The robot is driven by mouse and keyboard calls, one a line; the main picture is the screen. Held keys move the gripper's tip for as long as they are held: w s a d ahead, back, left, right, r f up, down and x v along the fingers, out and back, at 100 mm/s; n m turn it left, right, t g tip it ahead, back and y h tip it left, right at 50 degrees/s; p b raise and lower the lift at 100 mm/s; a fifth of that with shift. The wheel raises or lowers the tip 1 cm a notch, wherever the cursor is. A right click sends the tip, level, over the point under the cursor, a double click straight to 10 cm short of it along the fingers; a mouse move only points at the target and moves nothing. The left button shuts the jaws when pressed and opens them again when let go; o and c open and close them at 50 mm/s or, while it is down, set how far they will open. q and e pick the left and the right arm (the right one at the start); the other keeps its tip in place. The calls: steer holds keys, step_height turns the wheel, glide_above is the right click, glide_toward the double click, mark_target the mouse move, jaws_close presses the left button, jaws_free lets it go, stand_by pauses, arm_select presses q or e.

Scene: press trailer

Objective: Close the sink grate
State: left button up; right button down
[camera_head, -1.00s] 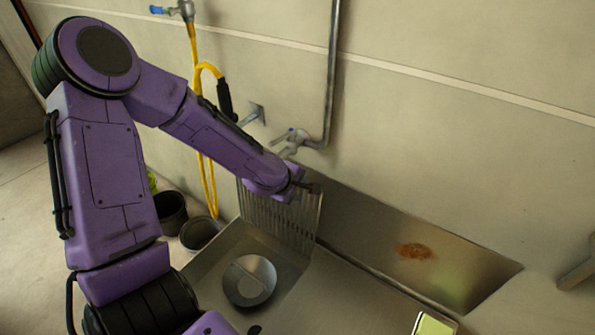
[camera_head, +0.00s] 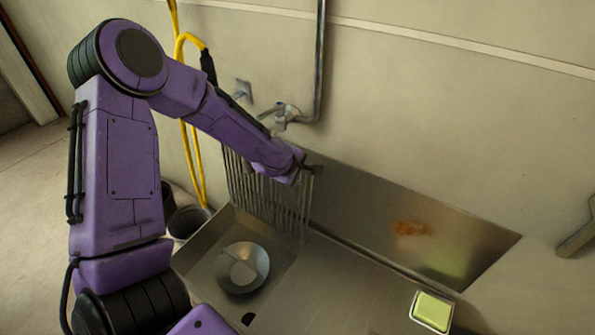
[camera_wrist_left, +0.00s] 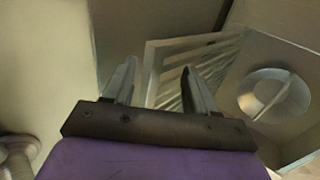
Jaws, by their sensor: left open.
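The sink grate (camera_head: 268,198) stands raised, close to upright, at the wall side of the sink basin (camera_head: 212,262). It is a metal frame of parallel bars, and its top right part is partly hidden by my left gripper (camera_head: 312,169). In the left wrist view my left gripper (camera_wrist_left: 157,85) is open, its two fingers apart. The grate (camera_wrist_left: 172,75) shows beyond and between the fingers; I cannot tell if they touch it. My right gripper is not in view.
A round metal bowl-like piece (camera_head: 242,267) sits in the basin. A faucet (camera_head: 283,115) and a pipe are on the wall above. A yellow hose (camera_head: 190,130) hangs at the left above dark buckets (camera_head: 186,222). A green sponge in a tray (camera_head: 432,310) lies on the right counter.

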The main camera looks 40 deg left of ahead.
arm_select(q)
steer(key=shift+w+r, duration=0.1)
steer(key=shift+s+d+f, duration=0.15)
steer(key=shift+s+f, duration=0.15)
steer(key=shift+s, duration=0.4)
steer(key=s+p, duration=0.1)
steer(key=s, duration=0.3)
steer(key=shift+s, duration=0.15)
steer(key=shift+d, duration=0.1)
steer(key=s, duration=0.6)
steer(key=shift+d+f+p, duration=0.35)
steer(key=shift+d+p, duration=0.05)
steer(key=shift+d, duration=0.05)
steer(key=shift+s, duration=0.15)
